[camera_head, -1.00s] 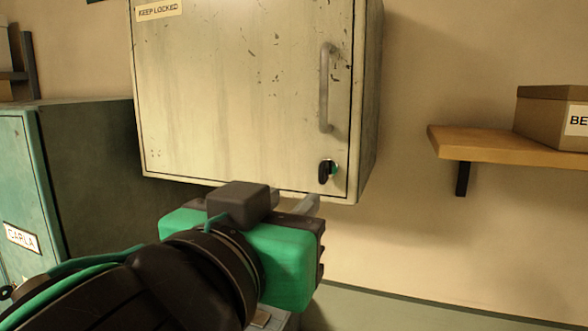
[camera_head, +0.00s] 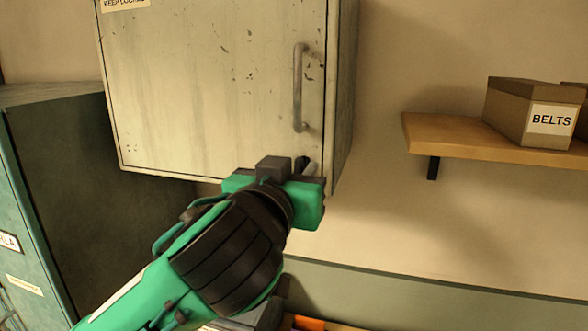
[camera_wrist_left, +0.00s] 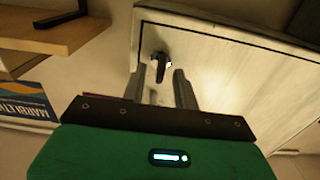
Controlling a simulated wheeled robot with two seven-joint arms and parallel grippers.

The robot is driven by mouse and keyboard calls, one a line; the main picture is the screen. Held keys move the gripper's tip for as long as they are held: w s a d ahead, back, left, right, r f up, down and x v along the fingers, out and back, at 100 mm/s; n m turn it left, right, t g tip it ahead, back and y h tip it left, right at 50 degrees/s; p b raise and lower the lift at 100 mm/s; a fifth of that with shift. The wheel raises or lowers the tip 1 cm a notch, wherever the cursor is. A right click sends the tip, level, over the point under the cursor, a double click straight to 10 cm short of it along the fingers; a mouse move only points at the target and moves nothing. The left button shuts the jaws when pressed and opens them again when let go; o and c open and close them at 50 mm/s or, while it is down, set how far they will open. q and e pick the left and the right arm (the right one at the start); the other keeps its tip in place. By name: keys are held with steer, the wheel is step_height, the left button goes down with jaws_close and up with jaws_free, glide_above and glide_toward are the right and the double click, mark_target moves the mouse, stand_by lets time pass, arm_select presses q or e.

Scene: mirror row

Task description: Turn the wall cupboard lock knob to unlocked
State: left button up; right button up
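The pale, worn wall cupboard (camera_head: 215,85) fills the upper middle of the head view, its door closed. Its small black lock knob (camera_head: 301,163) is at the door's lower right corner, partly hidden by my left gripper. In the left wrist view the knob (camera_wrist_left: 160,67) shows as a dark tab near the fingertips. My left gripper (camera_wrist_left: 161,76) is open, with one grey finger on each side of the knob in that picture. I cannot tell whether either finger touches it. My right gripper is in neither view.
A grey vertical handle (camera_head: 299,88) stands out above the knob. A wooden shelf (camera_head: 460,141) with a box marked BELTS (camera_head: 530,110) is on the right. A green cabinet (camera_head: 60,190) stands at the left. The wall between cupboard and shelf is clear.

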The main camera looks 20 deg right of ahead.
arm_select(q)
jaws_close()
steer(key=shift+m, duration=0.4)
steer(key=m+b, duration=0.1)
steer(key=m, duration=0.2)
steer(key=shift+f+m+b, duration=0.1)
steer(key=shift+m+b, duration=0.3)
steer(key=m+b, duration=0.2)
steer(key=m, duration=0.4)
steer(key=m+b, duration=0.2)
steer(key=m, duration=0.5)
steer(key=shift+s+d+f, duration=0.15)
steer(key=shift+f, duration=0.05)
steer(key=shift+m, duration=0.3)
